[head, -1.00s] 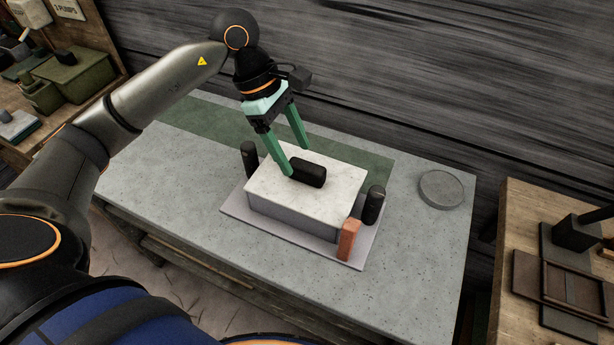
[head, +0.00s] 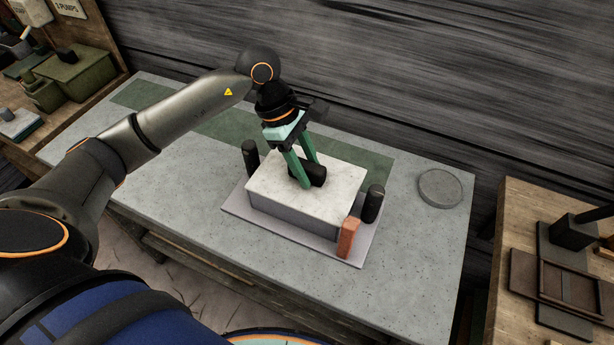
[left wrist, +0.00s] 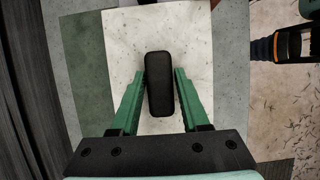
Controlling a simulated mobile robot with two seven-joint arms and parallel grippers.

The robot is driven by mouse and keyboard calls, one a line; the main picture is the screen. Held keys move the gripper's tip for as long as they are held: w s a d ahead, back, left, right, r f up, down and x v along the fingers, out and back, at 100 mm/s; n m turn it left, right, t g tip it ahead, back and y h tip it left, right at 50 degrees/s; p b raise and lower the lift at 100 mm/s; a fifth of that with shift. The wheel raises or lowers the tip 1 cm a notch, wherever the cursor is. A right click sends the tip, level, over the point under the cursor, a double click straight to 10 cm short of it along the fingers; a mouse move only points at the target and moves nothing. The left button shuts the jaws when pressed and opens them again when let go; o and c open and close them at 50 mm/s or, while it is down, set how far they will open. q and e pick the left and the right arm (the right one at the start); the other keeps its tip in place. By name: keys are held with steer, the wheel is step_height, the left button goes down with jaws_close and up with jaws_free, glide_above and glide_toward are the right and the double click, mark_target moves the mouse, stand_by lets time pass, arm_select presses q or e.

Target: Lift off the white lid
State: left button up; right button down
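The white lid (head: 330,204) is a speckled slab lying flat on a grey box (head: 290,220). A black bar handle (head: 317,173) stands on its top. My left gripper (head: 309,178) reaches down from above with its green fingers on either side of the handle. In the left wrist view the handle (left wrist: 159,84) lies between the two fingertips (left wrist: 159,75), which look to be against its sides. The gripper looks shut on the handle. The far finger is partly hidden behind the handle in the head view. My right gripper is not in view.
The box sits on a pale base board (head: 237,205). Black posts stand at its back left (head: 251,158) and right (head: 373,204), and a reddish block (head: 348,238) at its front right corner. A grey disc (head: 440,188) lies to the right. The table's left part is clear.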

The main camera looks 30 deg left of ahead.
arm_select(q)
jaws_close()
stand_by(1.0)
